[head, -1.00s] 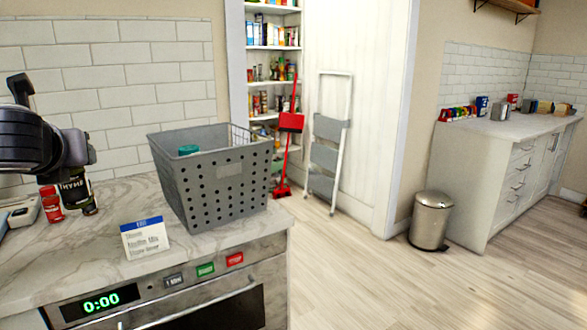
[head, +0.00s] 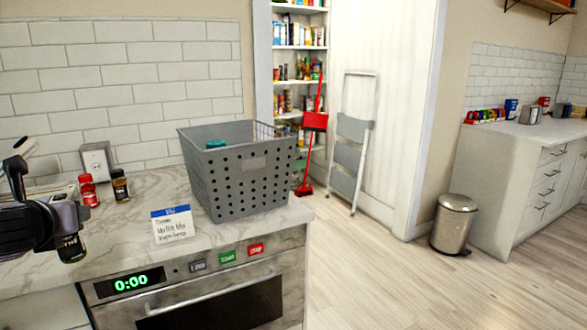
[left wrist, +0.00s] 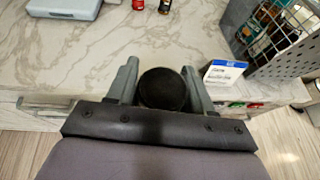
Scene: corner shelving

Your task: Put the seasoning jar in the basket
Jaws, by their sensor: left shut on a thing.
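My left gripper (left wrist: 160,88) is shut on a seasoning jar with a black round cap (left wrist: 163,90), seen from above between the two fingers in the left wrist view. In the head view this dark jar (head: 70,249) hangs below my left gripper (head: 60,232) at the left, near the counter's front edge. Its label cannot be read now. The grey perforated basket (head: 236,180) stands on the counter, to the right of the jar and apart from it. A teal-lidded thing (head: 215,144) shows inside it; the basket (left wrist: 290,62) also shows at upper right in the wrist view. My right gripper is not in view.
A red-capped jar (head: 88,190) and another dark jar (head: 120,186) stand at the back of the marble counter. A blue-topped note card (head: 172,224) stands just before the basket. An oven (head: 205,290) sits below. Counter between jars and card is clear.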

